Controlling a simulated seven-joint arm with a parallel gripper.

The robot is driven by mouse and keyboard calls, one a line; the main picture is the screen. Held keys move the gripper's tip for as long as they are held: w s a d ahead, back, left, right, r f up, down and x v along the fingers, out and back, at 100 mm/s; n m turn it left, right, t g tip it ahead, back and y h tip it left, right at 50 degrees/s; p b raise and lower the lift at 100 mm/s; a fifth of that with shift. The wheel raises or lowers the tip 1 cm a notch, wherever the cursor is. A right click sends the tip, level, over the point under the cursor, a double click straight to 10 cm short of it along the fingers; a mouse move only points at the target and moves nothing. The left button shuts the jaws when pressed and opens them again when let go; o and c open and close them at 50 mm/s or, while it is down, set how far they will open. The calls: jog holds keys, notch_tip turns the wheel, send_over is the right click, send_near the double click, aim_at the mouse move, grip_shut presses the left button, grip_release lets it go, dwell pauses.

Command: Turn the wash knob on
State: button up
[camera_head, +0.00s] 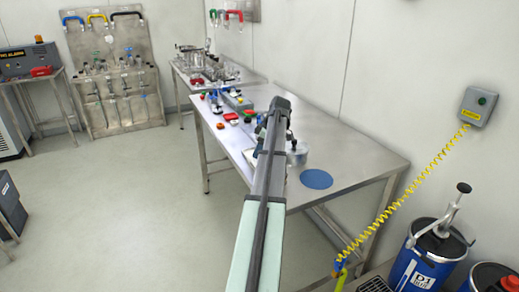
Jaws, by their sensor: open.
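I cannot pick out a wash knob for certain. Small coloured parts in red, green, blue and yellow stand on the left part of the steel bench (345,150); they are too small to tell which, if any, is the knob. My arm reaches from the bottom edge up over this bench and hides part of what stands there. I cannot make out my gripper's fingers; the far end of the arm is dark and covers them. A metal pot (297,155) stands just right of the arm.
A blue round mat (316,179) lies on the bench, whose right part is otherwise clear. A yellow coiled hose (405,200) hangs from a grey wall box (478,106). Blue drums (425,262) stand at lower right. A rack (118,85) stands at the back left. The left floor is open.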

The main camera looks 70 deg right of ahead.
jog(key=shift+c, duration=0.2)
grip_shut()
jog(key=shift+m+h, duration=0.3)
jog(key=shift+m, duration=0.5)
jog(key=shift+o, duration=0.2)
grip_release()
jog(key=shift+r, duration=0.1)
jog(key=v, duration=1.3)
jog(key=shift+s+r, duration=0.2)
jog(key=shift+r, duration=0.1)
jog(key=shift+a, duration=0.15)
